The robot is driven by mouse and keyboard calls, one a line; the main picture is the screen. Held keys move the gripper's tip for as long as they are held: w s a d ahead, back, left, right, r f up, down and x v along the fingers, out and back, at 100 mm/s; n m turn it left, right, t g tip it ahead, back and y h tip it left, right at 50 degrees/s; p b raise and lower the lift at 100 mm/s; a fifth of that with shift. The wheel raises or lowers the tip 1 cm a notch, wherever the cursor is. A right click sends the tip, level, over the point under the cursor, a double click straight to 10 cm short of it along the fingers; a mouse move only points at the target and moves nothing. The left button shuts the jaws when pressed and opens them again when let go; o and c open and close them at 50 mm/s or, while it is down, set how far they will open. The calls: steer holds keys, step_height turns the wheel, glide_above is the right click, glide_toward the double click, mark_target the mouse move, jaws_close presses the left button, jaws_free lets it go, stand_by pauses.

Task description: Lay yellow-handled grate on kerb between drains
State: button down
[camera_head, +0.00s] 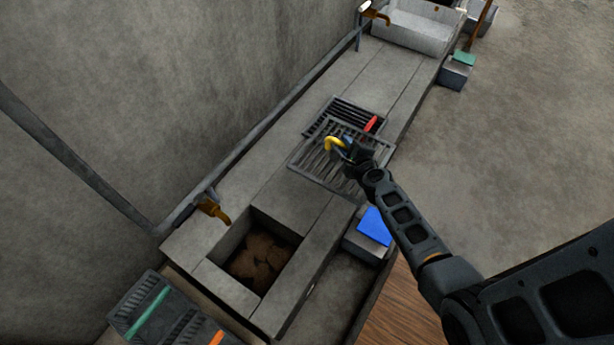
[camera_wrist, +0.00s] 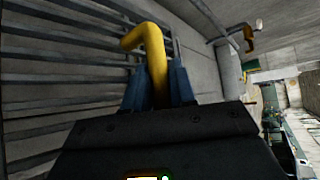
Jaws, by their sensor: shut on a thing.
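The yellow-handled grate (camera_head: 318,160) is a dark metal grid over the middle of the stone kerb (camera_head: 290,195). My gripper (camera_head: 349,150) is shut on its yellow handle (camera_head: 335,143). In the wrist view, the blue fingers of my gripper (camera_wrist: 158,85) close around the yellow handle (camera_wrist: 152,50), with the grate's bars (camera_wrist: 60,75) at the left. I cannot tell whether the grate touches the kerb. One open drain (camera_head: 262,262) with brown matter inside lies at the near end. A second grate with a red handle (camera_head: 371,123) lies just beyond, partly overlapped in view by the held grate.
A pale basin (camera_head: 415,32) stands at the far end of the kerb. A brass tap (camera_head: 213,208) hangs over the near drain. A blue pad (camera_head: 375,226) on a block sits right of the kerb. A rack with green and orange bars (camera_head: 165,310) lies at lower left.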

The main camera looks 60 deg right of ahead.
mark_target(308, 163)
steer(key=w+a+f+b, duration=0.1)
steer(key=w+a+f, duration=0.1)
steer(key=w, duration=0.1)
steer(key=w+a+f+b, duration=0.1)
steer(key=w+a+f, duration=0.1)
steer(key=w, duration=0.1)
steer(key=w+a+f+b, duration=0.2)
steer(key=shift+w+a+f, duration=0.25)
steer(key=shift+w+a, duration=0.15)
steer(key=shift+f+b, duration=1.95)
steer(key=shift+f, duration=0.05)
steer(key=shift+f, duration=0.15)
steer(key=c, duration=0.9)
jaws_free()
steer(key=shift+a, duration=0.1)
